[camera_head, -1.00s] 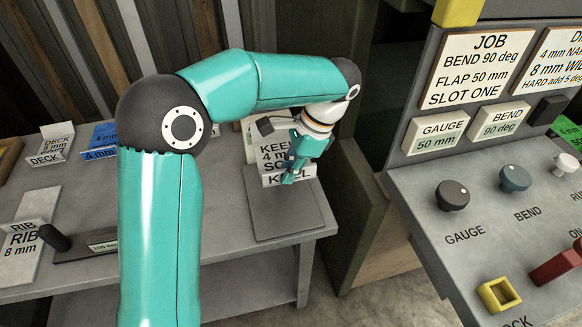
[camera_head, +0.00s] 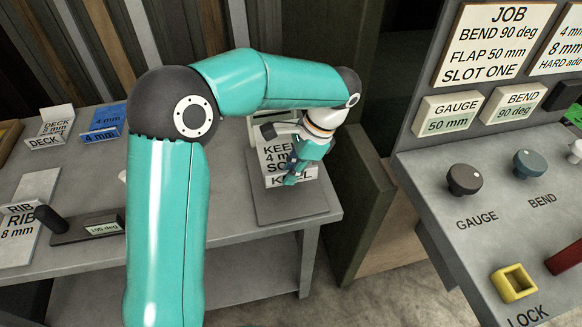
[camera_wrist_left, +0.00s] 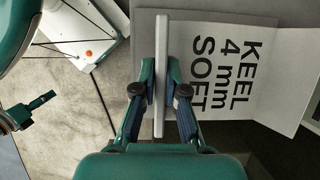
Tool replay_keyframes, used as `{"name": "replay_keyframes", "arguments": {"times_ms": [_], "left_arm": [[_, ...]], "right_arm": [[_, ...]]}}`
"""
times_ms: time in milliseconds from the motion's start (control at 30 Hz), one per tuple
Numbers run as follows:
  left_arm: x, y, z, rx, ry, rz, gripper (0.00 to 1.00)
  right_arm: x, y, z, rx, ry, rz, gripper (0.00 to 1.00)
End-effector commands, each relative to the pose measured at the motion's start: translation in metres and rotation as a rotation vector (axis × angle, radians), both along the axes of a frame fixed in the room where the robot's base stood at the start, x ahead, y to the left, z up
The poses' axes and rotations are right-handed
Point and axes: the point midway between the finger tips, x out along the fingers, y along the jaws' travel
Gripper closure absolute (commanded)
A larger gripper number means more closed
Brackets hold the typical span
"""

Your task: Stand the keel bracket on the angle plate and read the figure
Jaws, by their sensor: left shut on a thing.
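The keel bracket (camera_head: 275,158) is a pale bent sheet lettered KEEL 4 mm SOFT, with a short front flap marked KEEL. It is over the grey plate (camera_head: 292,210) at the bench's right end, which looks like the angle plate. I cannot tell whether they touch. My left gripper (camera_head: 297,173) is shut on the bracket. In the left wrist view my left gripper (camera_wrist_left: 160,95) has a thin flange between its fingers, and the bracket's lettered face (camera_wrist_left: 230,75) is to the right. A small readout (camera_head: 103,229) showing deg lies on the bench; its figure is hard to read.
The deck bracket (camera_head: 52,125), a blue 4 mm bracket (camera_head: 103,122) and the rib bracket (camera_head: 20,230) are on the bench (camera_head: 240,245). A control panel (camera_head: 480,165) with knobs and job cards stands at right. A gap separates bench and panel.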

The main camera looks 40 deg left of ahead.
Motion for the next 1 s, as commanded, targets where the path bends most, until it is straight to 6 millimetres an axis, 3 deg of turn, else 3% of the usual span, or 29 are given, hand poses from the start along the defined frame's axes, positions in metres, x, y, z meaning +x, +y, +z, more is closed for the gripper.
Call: {"name": "replay_keyframes", "arguments": {"times_ms": [600, 1000], "left_arm": [[0.0, 0.0, -0.064, 0.001, 0.0, 0.0, 1.0], [0.001, -0.001, -0.088, 0.002, -0.001, -0.003, 1.0]], "right_arm": [[0.0, 0.0, -0.042, 0.0, 0.0, 0.0, 0.6], [0.0, 0.0, -0.056, 0.0, 0.0, 0.0, 0.6]]}}
